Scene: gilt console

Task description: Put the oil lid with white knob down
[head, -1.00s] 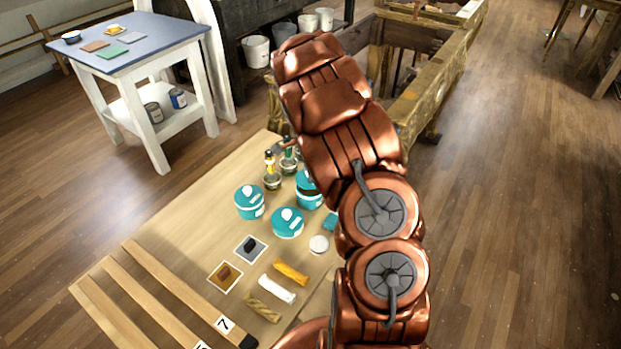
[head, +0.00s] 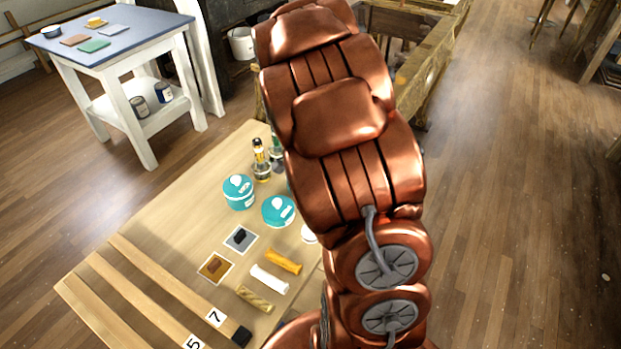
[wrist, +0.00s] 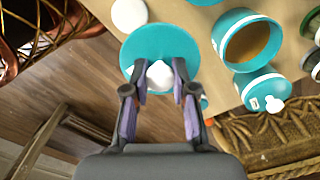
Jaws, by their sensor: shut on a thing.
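The teal round lid (wrist: 150,45) with a white knob (wrist: 160,75) is in my gripper (wrist: 161,88) in the wrist view. The fingers are on both sides of the knob. The lid overlaps the workbench's edge in that view; its height above the top cannot be told. An open teal tub (wrist: 222,38) with amber contents stands to its right. In the head view my arm hides the gripper, the held lid and most of the open tub.
Lidded teal tubs (head: 240,192) (head: 278,212) stand on the wooden workbench (head: 170,215), near bottles (head: 261,160). A white disc (wrist: 129,14) lies beside the lid in the wrist view. Tubes (head: 269,279) and sample cards (head: 240,240) lie in front. A carved gilt piece (wrist: 275,135) is at lower right.

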